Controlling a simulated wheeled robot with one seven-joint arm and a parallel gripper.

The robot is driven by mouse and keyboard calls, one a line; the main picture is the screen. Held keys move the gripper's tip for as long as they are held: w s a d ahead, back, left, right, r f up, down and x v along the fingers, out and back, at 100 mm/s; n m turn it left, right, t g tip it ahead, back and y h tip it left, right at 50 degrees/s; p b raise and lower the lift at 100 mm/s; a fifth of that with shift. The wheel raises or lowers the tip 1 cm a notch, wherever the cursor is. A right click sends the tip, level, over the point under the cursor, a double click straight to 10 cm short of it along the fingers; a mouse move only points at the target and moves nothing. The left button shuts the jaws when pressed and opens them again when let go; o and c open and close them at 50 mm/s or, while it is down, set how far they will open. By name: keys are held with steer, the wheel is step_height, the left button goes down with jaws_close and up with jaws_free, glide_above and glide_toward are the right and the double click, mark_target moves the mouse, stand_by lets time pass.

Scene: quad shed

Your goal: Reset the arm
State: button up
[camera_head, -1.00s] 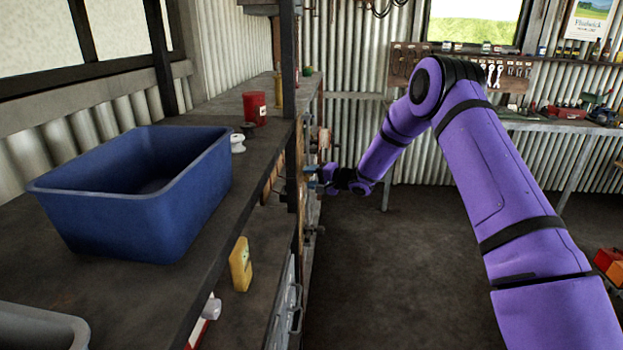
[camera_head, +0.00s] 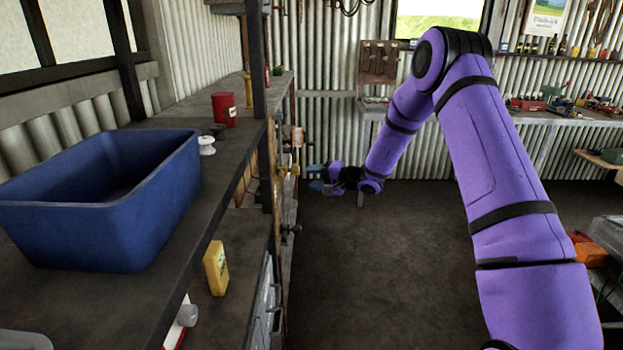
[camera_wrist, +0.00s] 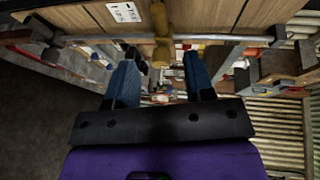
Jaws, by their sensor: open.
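My purple arm reaches forward on the right side of the head view, bent at the elbow. My gripper (camera_head: 316,178) is at its far end, low beside the front of the shelving. In the wrist view my gripper (camera_wrist: 160,88) shows two blue fingers set apart, with nothing held between them. A wooden handle (camera_wrist: 161,35) hangs just beyond the fingertips, between them in the picture. I cannot tell how close it is to the fingers.
A workbench (camera_head: 560,118) stands at the back right. The floor (camera_head: 385,275) in the middle is clear.

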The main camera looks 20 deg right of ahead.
steer(key=s+a+r+n+g+h, duration=0.1)
steer(key=s+a+r+n+g, duration=0.25)
steer(key=s+r, duration=0.7)
steer(key=s+a+r+n+g+h, duration=0.1)
steer(key=s+a+r+n+g, duration=0.25)
steer(key=s+r, duration=0.7)
steer(key=s+d+r+h, duration=0.1)
steer(key=s+d+h, duration=0.2)
steer(key=s, duration=0.7)
steer(key=s+d+r+t+h, duration=0.1)
steer(key=s+d+r+h, duration=0.1)
steer(key=s, duration=0.8)
steer(key=s+d+r+h, duration=0.1)
steer(key=s+d+h, duration=0.4)
steer(key=s, duration=0.5)
steer(key=shift+r+t, duration=0.25)
steer(key=shift+t, duration=0.15)
steer(key=shift+o, duration=0.2)
